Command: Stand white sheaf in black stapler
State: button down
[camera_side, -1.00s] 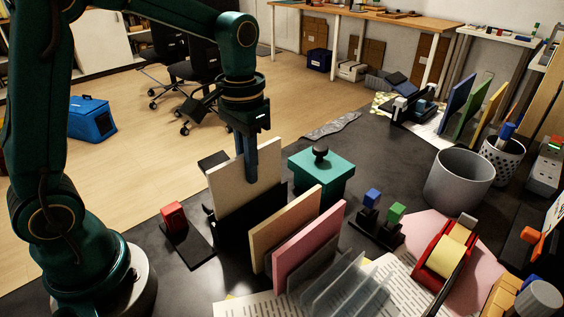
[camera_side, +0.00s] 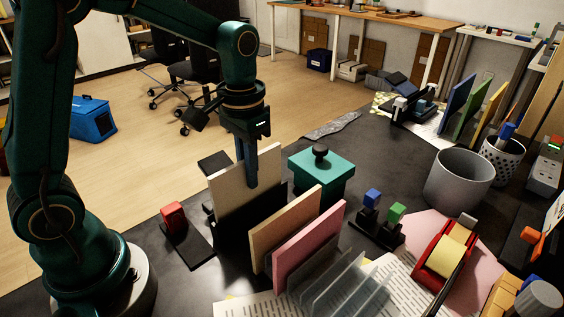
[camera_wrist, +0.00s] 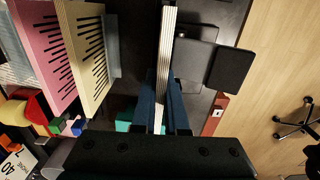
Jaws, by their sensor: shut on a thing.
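The white sheaf (camera_side: 228,196) is a thin, pale board standing roughly upright, its top edge sloping in the side view. My gripper (camera_side: 250,184) is shut on its upper part. The wrist view shows the sheaf (camera_wrist: 166,50) edge-on between my gripper's two blue fingers (camera_wrist: 164,120). A black piece that looks like the black stapler (camera_side: 262,217) is in front of the sheaf and hides its lower part. Another dark part shows behind it, and dark plates (camera_wrist: 230,68) lie right of it in the wrist view. I cannot tell whether the sheaf's bottom edge is seated.
A tan board (camera_side: 285,225) and a pink board (camera_side: 310,245) stand close in front. A red-topped black holder (camera_side: 175,220) is at left, a teal box (camera_side: 322,178) at right. Clear plastic dividers (camera_side: 350,290), a tape dispenser (camera_side: 447,250) and a grey cup (camera_side: 459,180) lie further right.

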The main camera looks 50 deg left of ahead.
jog(key=shift+f, duration=0.8)
jog(key=shift+f, duration=0.15)
jog(key=shift+f, duration=0.25)
jog(key=c, duration=0.9)
grip_release()
jog(key=shift+o, duration=0.2)
jog(key=shift+r, duration=2.6)
